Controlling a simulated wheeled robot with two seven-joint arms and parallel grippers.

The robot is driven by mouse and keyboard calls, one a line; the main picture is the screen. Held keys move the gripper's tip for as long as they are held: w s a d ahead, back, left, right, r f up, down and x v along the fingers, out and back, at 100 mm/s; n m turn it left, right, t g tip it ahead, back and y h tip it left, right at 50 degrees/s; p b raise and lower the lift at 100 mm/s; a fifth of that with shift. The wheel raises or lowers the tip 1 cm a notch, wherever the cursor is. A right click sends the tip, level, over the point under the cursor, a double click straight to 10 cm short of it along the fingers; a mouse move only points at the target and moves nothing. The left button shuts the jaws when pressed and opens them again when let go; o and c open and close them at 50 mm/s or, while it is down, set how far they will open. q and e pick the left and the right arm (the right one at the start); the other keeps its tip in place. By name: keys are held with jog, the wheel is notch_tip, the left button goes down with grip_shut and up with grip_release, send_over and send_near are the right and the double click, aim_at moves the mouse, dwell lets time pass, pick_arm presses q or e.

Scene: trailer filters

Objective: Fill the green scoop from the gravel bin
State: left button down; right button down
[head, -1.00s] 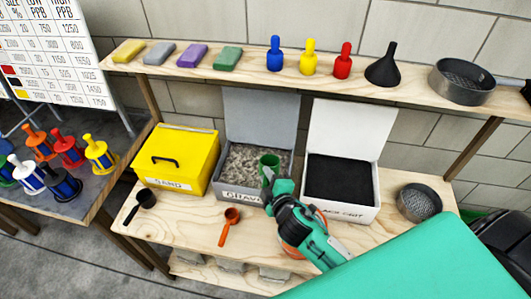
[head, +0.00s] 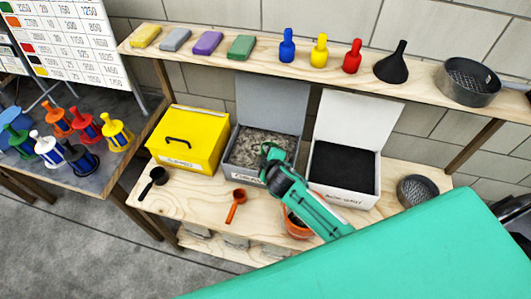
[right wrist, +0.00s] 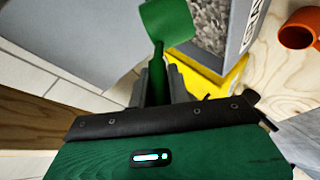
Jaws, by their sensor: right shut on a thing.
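My right gripper (head: 267,166) is shut on the handle of the green scoop. In the right wrist view the scoop's green cup (right wrist: 166,24) sticks out beyond the jaws (right wrist: 160,92). Whether anything is in the cup cannot be seen. The open gravel bin (head: 235,160), a grey box with its lid up, holds grey gravel (head: 258,140). In the head view the gripper is at the bin's front right corner and hides part of its label. The bin also shows in the right wrist view (right wrist: 238,40), beside the cup. My left gripper is not in view.
The shut yellow sand bin (head: 205,140) stands left of the gravel bin. An open white bin of black grit (head: 372,202) stands right. An orange scoop (head: 236,203) and black scoop (head: 152,185) lie in front. A shelf (head: 290,64) runs above. A round sieve (head: 417,192) stands far right.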

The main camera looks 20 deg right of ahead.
jog(key=shift+w+d+f+b, duration=0.4)
jog(key=shift+w+f+b, duration=0.2)
jog(key=shift+f+b, duration=0.85)
jog(key=shift+w+d+f+b, duration=0.4)
jog(key=shift+w+f+b, duration=0.2)
jog(key=shift+f+b, duration=0.75)
jog(key=shift+w+d+f+b, duration=0.4)
jog(key=shift+w+f+b, duration=0.2)
jog(key=shift+f+b, duration=0.85)
jog(key=shift+s+a+r+p, duration=0.4)
jog(key=shift+s+r+p, duration=0.15)
jog(key=shift+r+p, duration=0.8)
jog(key=shift+s+a+r+p, duration=0.35)
jog(key=shift+s+r+p, duration=0.25)
jog(key=shift+r+p, duration=0.65)
jog(key=shift+s+a+r+p, duration=0.4)
jog(key=shift+s+r+p, duration=0.15)
jog(key=shift+r+p, duration=0.8)
jog(key=shift+s+r+p, duration=0.1)
jog(key=shift+r+p, duration=0.9)
jog(key=shift+r, duration=0.1)
